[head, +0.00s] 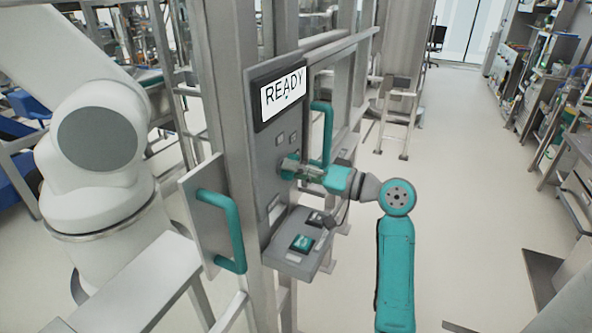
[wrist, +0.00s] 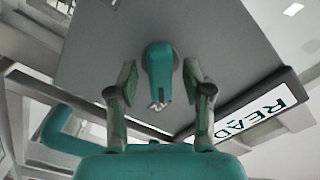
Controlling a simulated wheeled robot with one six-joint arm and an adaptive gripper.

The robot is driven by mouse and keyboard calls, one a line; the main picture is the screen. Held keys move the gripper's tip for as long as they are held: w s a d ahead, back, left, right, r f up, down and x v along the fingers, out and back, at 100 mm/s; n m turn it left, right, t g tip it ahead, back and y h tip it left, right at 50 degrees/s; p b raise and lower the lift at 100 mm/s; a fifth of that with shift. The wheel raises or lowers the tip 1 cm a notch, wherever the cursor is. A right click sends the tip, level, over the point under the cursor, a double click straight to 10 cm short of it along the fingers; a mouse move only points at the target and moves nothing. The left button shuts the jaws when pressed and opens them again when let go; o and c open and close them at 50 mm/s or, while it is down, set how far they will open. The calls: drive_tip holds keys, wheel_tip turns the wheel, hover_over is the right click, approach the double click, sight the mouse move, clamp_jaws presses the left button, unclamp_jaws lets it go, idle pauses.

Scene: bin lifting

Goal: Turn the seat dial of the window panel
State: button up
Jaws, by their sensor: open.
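The window panel (head: 265,150) is an upright grey plate on a steel frame, with a white display (head: 283,95) reading READY near its top. In the wrist view a teal dial (wrist: 159,62) with a rounded grip stands out from the grey panel (wrist: 105,45). My gripper (head: 292,168) is at the panel below the display. In the wrist view my gripper (wrist: 160,80) has its fingers apart, one on each side of the dial, with a visible gap on both sides. In the head view the fingers largely hide the dial.
A lower console (head: 297,262) with a teal button (head: 302,243) juts out below my gripper. A teal handle (head: 322,135) stands close behind my gripper, and another handle (head: 235,235) is on a plate at left. Open floor (head: 455,150) lies to the right.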

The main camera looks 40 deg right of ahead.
drive_tip(key=v, duration=1.1)
drive_tip(key=shift+s, duration=0.4)
drive_tip(key=shift+d, duration=0.1)
